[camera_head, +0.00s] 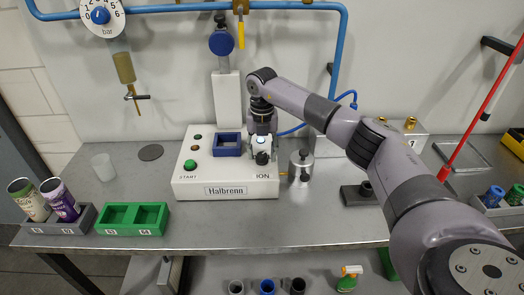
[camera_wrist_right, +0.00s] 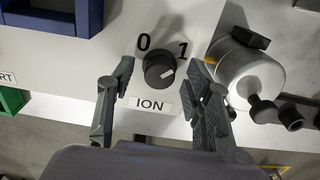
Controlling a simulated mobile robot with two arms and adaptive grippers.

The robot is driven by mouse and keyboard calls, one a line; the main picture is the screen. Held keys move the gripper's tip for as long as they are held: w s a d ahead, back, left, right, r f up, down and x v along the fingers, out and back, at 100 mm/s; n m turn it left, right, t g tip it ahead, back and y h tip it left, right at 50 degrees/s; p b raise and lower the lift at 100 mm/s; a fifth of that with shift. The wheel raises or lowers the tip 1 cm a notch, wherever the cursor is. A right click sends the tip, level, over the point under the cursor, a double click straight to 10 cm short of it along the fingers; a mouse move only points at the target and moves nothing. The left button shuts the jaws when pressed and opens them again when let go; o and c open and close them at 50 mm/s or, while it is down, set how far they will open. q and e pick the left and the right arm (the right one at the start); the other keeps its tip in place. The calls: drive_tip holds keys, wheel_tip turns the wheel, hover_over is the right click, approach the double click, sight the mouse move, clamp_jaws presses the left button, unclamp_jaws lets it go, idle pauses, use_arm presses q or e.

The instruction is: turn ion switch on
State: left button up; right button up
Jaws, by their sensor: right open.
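The ION switch (camera_wrist_right: 158,68) is a round black knob with a pale pointer mark, set between the printed 0 and 1 on the white Halbrenn machine (camera_head: 226,180). In the wrist view the mark lies on the knob's right side, slightly low. My right gripper (camera_wrist_right: 163,85) is open, with one finger on each side of the knob and a visible gap on both sides. In the head view the right gripper (camera_head: 262,143) hangs above the ION label, and the knob (camera_head: 262,158) shows just under it. I see no left gripper.
A metal canister (camera_head: 301,165) stands close to the right of the machine, near the right finger. A blue square frame (camera_head: 227,145) and green START button (camera_head: 190,165) are on the machine. A green tray (camera_head: 133,232) and grey can holder (camera_head: 85,222) sit at left.

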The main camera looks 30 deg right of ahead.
sight(262, 154)
wheel_tip(262, 154, up, 12)
idle(0.6)
idle(0.5)
